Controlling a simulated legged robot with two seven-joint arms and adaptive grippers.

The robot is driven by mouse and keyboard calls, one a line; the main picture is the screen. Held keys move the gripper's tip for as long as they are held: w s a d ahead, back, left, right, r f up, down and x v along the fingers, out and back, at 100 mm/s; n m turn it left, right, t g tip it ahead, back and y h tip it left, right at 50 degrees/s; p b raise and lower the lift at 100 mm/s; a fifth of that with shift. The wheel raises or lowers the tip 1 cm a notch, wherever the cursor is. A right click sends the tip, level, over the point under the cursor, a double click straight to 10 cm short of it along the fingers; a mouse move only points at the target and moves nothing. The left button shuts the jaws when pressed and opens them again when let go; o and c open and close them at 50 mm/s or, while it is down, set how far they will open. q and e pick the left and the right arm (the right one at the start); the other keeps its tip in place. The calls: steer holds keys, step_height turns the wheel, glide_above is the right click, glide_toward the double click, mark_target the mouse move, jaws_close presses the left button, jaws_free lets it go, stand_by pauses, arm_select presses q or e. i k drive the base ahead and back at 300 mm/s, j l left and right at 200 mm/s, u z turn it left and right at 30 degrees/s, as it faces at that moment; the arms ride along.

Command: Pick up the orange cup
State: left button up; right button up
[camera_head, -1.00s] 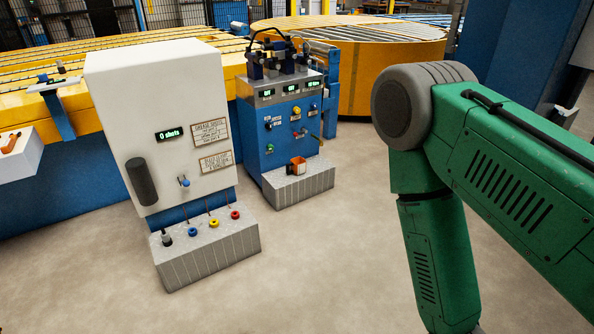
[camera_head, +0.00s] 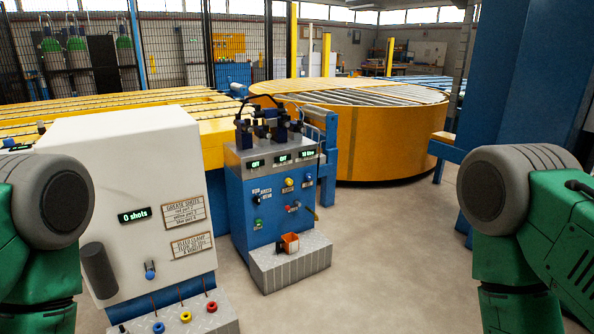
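The orange cup (camera_head: 290,243) is small and box-like, with an open top. It sits on the grey metal ledge (camera_head: 268,272) at the foot of the blue control cabinet (camera_head: 264,226). Nothing is touching it. My green left arm shows at the left edge and my green right arm at the right edge. Both grippers are outside the picture, so their state cannot be seen.
A white cabinet (camera_head: 140,195) reading "0 shots" stands left of the blue one, with red, yellow and blue rings on its ledge (camera_head: 215,319). A yellow round turntable (camera_head: 385,135) stands behind. The floor (camera_head: 385,265) right of the cup is clear.

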mark_target(286, 245)
steer(key=i+l+z, duration=0.35)
steer(key=i, duration=0.3)
steer(key=i+z, duration=0.4)
steer(key=i, duration=0.3)
steer(key=i+z, duration=0.35)
steer(key=i, duration=0.35)
steer(key=i+u, duration=0.4)
steer(key=i+l+u, duration=0.1)
steer(key=i+u, duration=0.35)
steer(key=i, duration=0.2)
steer(key=i+j+u, duration=0.1)
steer(key=i+u, duration=0.65)
steer(key=i, duration=0.05)
